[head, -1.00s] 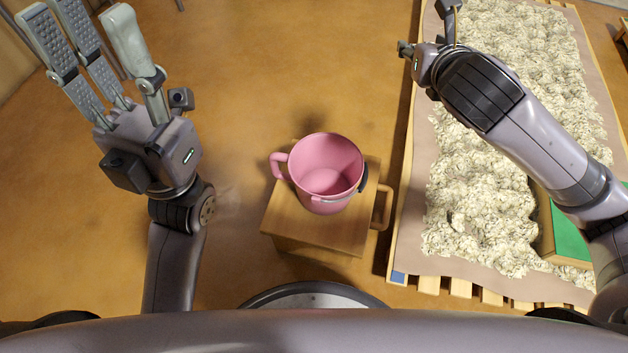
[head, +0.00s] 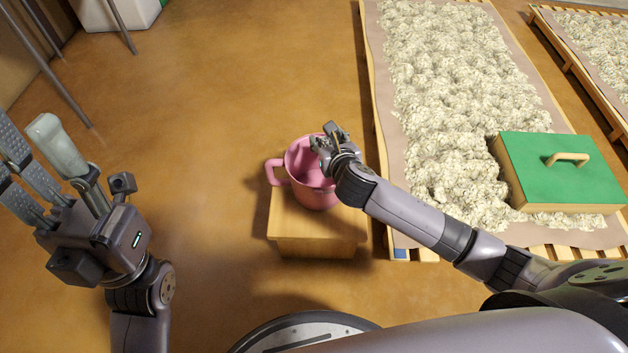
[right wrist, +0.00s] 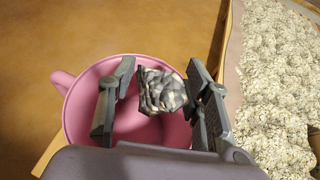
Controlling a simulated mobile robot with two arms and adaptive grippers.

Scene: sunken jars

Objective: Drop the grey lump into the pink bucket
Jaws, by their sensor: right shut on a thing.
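The pink bucket (head: 284,173) stands upright on a small wooden stool, its handle to the left. My right gripper (head: 324,142) is over the bucket's opening in the head view. In the right wrist view my right gripper (right wrist: 160,95) is shut on the grey lump (right wrist: 163,92), a mottled grey and pale piece between its fingers. The bucket (right wrist: 75,118) shows behind and below the lump. I cannot make out the lump in the head view. My left gripper (head: 28,150) is open and empty at the far left, its fingers spread.
The wooden stool (head: 318,236) bears the bucket. To the right is a wooden-slatted bed of pale flaky material (head: 450,100), with a green-topped box (head: 540,165) with a handle on it. A second such bed (head: 595,50) is at the far right. The floor left of the stool is clear.

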